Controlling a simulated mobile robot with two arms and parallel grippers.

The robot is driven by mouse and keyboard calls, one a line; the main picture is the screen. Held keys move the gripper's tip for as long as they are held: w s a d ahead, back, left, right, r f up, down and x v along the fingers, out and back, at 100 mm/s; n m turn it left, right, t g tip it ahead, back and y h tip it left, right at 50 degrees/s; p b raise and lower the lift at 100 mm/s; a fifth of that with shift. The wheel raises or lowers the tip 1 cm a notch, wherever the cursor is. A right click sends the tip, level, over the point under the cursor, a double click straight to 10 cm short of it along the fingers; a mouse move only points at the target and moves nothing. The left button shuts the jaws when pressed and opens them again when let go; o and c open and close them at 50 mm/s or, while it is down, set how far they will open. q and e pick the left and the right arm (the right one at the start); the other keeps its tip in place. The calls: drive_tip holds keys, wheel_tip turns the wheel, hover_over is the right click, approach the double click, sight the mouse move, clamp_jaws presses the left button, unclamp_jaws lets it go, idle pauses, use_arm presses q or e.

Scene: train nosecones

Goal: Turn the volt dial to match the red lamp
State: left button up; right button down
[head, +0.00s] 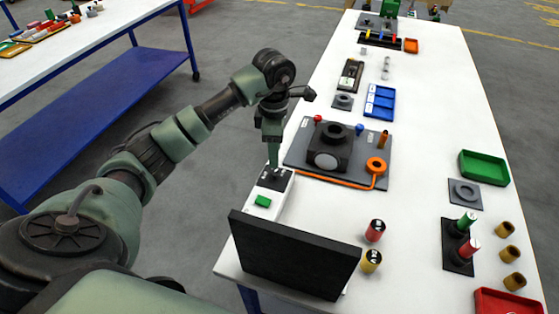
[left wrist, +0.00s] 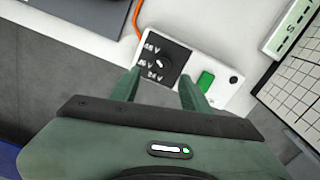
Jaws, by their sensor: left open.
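The volt dial is a small round knob (left wrist: 162,62) with a white mark, set in a black panel (left wrist: 152,68) on a white box (left wrist: 215,62). Voltage labels run along the panel's left side; 24 V is the lowest. In the head view the white box (head: 265,206) stands at the table's left edge. My left gripper (head: 274,165) points down over the panel. Its fingers (left wrist: 160,78) are open, one on each side of the knob, in the left wrist view. I cannot tell whether they touch it. I see no lit red lamp. My right gripper is out of view.
A green button (left wrist: 205,82) sits beside the panel on the box. A dark upright board (head: 295,255) stands close in front, seen from behind. A grey plate (head: 295,150) with an orange cable (head: 350,182) lies beyond.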

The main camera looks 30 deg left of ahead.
sight(274, 172)
use_arm(q)
drive_tip(key=f, duration=0.2)
drive_tip(key=f+p, duration=0.1)
drive_tip(key=f, duration=0.1)
drive_tip(key=shift+s, duration=0.4)
drive_tip(key=shift+w+f+p, duration=0.2)
drive_tip(key=shift+f+p, duration=0.15)
drive_tip(key=shift+f, duration=0.85)
drive_tip(key=c, duration=1)
clamp_jaws()
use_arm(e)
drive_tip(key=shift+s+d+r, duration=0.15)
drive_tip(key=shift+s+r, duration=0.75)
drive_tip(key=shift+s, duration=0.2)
